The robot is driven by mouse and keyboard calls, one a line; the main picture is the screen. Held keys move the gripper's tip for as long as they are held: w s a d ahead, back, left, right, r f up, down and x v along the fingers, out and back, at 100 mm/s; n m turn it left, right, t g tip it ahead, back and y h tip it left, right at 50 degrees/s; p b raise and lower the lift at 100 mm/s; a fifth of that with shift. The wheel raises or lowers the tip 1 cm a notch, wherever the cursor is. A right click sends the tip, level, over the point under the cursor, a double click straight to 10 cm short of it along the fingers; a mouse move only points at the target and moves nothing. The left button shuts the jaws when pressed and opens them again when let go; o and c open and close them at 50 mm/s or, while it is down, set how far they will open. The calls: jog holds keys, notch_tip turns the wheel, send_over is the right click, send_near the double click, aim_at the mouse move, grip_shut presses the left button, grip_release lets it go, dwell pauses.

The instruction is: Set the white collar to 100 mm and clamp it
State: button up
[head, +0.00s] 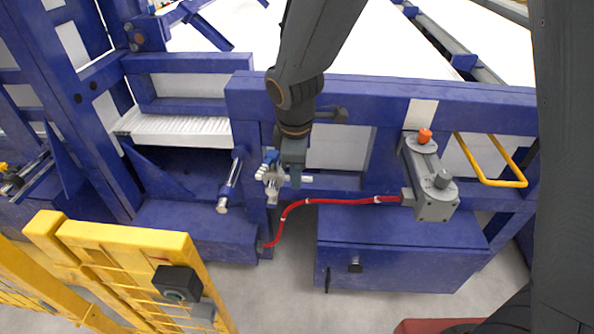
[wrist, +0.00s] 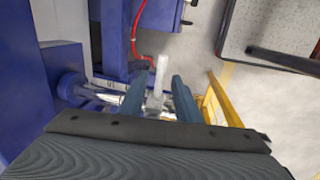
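The white collar (head: 272,176) is at the front of the blue frame, left of centre in the head view. Pale fittings and a short white stub show around it. In the wrist view, the grey-white collar (wrist: 156,101) sits on a shiny rod (wrist: 108,97), with a white lever (wrist: 161,74) standing out from it. My gripper (head: 291,182) is right at the collar, partly hiding it. In the wrist view, my gripper's two blue-grey fingers (wrist: 157,85) are apart, one on each side of the lever, with gaps visible. No scale reading is legible.
A red hose (head: 322,201) runs from the lower frame to a grey unit with an orange knob (head: 425,135). A yellow guard (head: 130,260) is at front left. A yellow handle (head: 500,183) is at right.

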jog(key=shift+c, duration=0.3)
grip_shut()
jog(key=shift+w+d+p, duration=0.1)
jog(key=shift+w+p, duration=1.1)
jog(key=shift+w, duration=1.35)
jog(key=shift+o, duration=0.3)
grip_release()
notch_tip(320, 180, up, 8)
jog(key=s, duration=0.1)
jog(key=shift+s, duration=0.3)
